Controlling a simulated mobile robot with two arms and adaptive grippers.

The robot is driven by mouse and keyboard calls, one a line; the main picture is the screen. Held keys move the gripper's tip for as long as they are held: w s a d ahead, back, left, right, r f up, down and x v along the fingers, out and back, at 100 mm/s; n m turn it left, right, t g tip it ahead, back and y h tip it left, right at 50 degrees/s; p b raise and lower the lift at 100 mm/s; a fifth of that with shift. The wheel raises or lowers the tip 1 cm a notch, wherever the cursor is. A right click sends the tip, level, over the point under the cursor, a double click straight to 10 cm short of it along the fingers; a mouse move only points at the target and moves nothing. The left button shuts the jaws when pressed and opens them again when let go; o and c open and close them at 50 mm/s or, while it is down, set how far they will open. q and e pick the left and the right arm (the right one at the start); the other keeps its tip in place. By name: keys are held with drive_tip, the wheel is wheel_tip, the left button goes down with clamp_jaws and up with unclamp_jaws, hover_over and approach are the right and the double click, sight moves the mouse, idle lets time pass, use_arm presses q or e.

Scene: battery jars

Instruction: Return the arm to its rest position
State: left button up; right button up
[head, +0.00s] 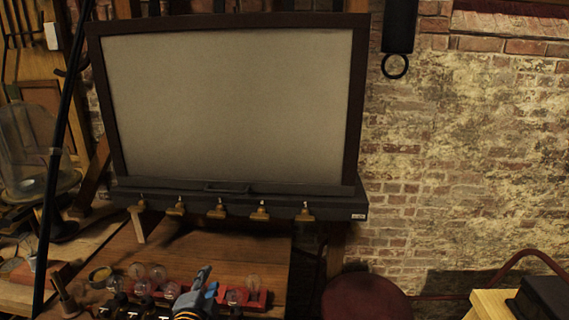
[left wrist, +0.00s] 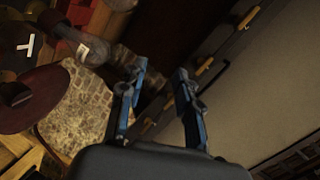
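My left gripper (head: 200,286) shows at the bottom of the head view, above the wooden bench, with blue fingers. In the left wrist view its two blue fingers (left wrist: 160,76) stand apart with nothing between them. Several small clear glass bulbs (head: 157,273) sit in a row on the bench, some on a red base (head: 257,300). They lie to both sides of the gripper, which hides part of the row. Black jar-like pieces (head: 120,304) are cut off by the bottom edge. My right gripper is not in view.
A large dark-framed board (head: 232,188) with brass clips stands behind the bench (head: 225,252). A glass vessel (head: 28,150) and tools crowd the left. A dark red round stool (head: 365,297) stands right of the bench. A light wooden table (head: 490,305) is at lower right.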

use_arm(q)
drive_tip(key=s+f+n+g, duration=0.4)
drive_tip(key=s+f, duration=0.1)
drive_tip(key=s, duration=0.7)
drive_tip(key=s+f+n+g+h, duration=0.1)
drive_tip(key=s+f+n+g, duration=0.35)
drive_tip(key=s, duration=0.65)
drive_tip(key=s+f+n+g, duration=0.4)
drive_tip(key=s+f, duration=0.2)
drive_tip(key=s, duration=0.6)
wheel_tip(320, 180, down, 26)
drive_tip(key=s+a+f+g, duration=0.2)
drive_tip(key=s+f, duration=1.4)
drive_tip(key=s, duration=0.1)
drive_tip(key=shift+s+a+m, duration=0.2)
drive_tip(key=shift+a+m, duration=0.15)
drive_tip(key=shift+m, duration=0.1)
